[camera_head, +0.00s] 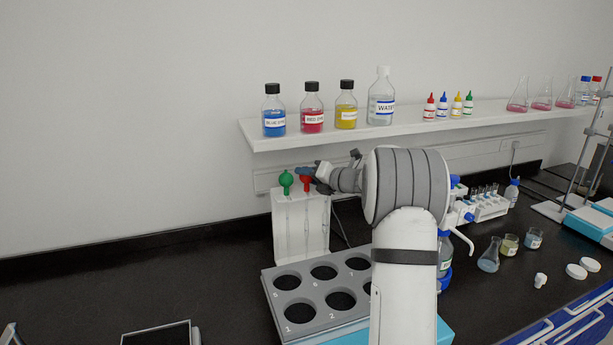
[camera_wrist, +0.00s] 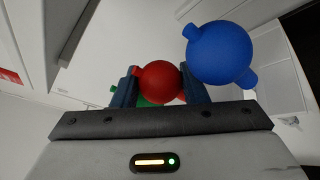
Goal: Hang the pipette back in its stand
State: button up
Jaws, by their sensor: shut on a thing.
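The white pipette stand (camera_head: 301,228) stands at the back of the bench. A green-bulbed pipette (camera_head: 286,181) is at its left, and the red-bulbed pipette (camera_head: 306,185) is at its top beside it. My gripper (camera_head: 310,173) is at the red bulb. In the wrist view my gripper (camera_wrist: 162,88) is shut on the red bulb (camera_wrist: 158,82), with one finger on each side. A blue bulb (camera_wrist: 222,54) is close to the right finger, and part of the green bulb (camera_wrist: 146,101) shows behind the red one. The red pipette's lower part and its seating are hidden.
A shelf (camera_head: 400,126) with several bottles is above and behind my gripper. A grey rack with round holes (camera_head: 303,296) stands in front of the stand. Flasks and small beakers (camera_head: 509,245) are at the right. The bench to the left is mostly clear.

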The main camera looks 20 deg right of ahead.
jog(key=o, duration=0.6)
jog(key=shift+o, duration=0.2)
jog(key=shift+r, duration=0.1)
jog(key=r+b+v, duration=0.1)
jog(key=b+v, duration=0.1)
jog(key=v, duration=1)
jog(key=s+a+f+n+g, duration=0.3)
jog(key=s+a+n+g, duration=0.1)
jog(key=s+a+n, duration=0.5)
jog(key=s+a+f+n+g, duration=0.2)
jog(key=s+a+n+g, duration=0.2)
jog(key=s+a+n, duration=0.5)
jog(key=s+a+f+n+g+h, duration=0.1)
jog(key=s+f+n+h, duration=0.2)
jog(key=s+n, duration=0.5)
jog(key=s+a+f+n+g+h, duration=0.1)
jog(key=s+a+f+n+h, duration=0.1)
jog(key=s+n, duration=0.7)
jog(key=f+n+h, duration=0.1)
jog(key=n+h, duration=0.1)
jog(key=n, duration=0.3)
jog(key=shift+a+f+g, duration=0.2)
jog(key=shift+f+g, duration=0.15)
jog(key=shift+g, duration=0.05)
